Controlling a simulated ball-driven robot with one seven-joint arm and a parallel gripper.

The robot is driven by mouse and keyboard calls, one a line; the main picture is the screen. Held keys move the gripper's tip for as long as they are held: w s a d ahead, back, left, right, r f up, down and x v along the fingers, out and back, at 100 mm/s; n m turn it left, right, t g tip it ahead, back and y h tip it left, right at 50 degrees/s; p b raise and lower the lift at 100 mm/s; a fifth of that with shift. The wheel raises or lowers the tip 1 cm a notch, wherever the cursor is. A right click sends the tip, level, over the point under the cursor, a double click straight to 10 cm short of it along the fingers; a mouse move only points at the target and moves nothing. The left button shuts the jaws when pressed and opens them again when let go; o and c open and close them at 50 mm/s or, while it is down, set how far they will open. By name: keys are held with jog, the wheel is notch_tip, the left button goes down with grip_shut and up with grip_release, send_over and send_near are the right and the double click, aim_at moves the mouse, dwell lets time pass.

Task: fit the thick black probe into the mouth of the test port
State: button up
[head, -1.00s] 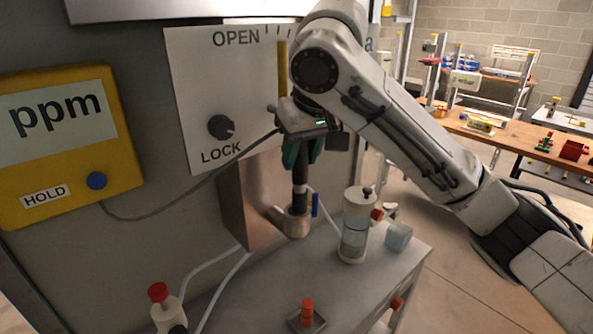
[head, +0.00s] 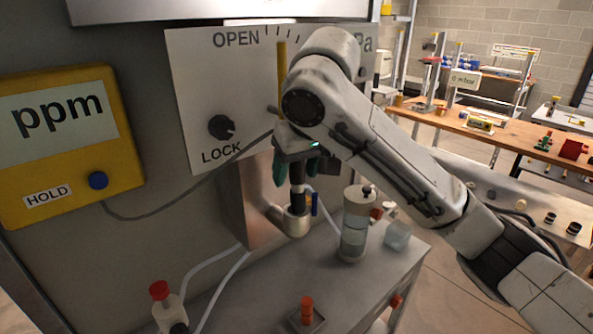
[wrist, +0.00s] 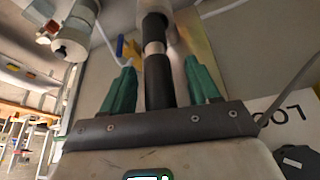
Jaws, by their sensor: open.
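The thick black probe (head: 297,199) stands upright with its lower end in the mouth of the metal test port (head: 297,224). A light band circles the probe just above the port. The wrist view shows the probe (wrist: 159,85) running between my fingers into the port (wrist: 154,6). My gripper (head: 294,178) is around the probe's upper part, with its green fingers apart. In the wrist view my gripper (wrist: 159,64) has a gap on each side of the probe. How deep the probe sits is hidden inside the port.
A clear cylinder (head: 355,225) and a small translucent cup (head: 397,235) stand to the right. A grey cable (head: 190,190) runs from the yellow ppm box (head: 70,145).

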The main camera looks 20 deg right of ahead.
jog(key=shift+s+f, duration=0.1)
jog(key=shift+f, duration=0.55)
jog(key=v, duration=1.2)
jog(key=shift+r+p, duration=0.35)
jog(key=shift+r, duration=0.05)
jog(key=shift+w, duration=0.25)
jog(key=shift+s+f, duration=0.1)
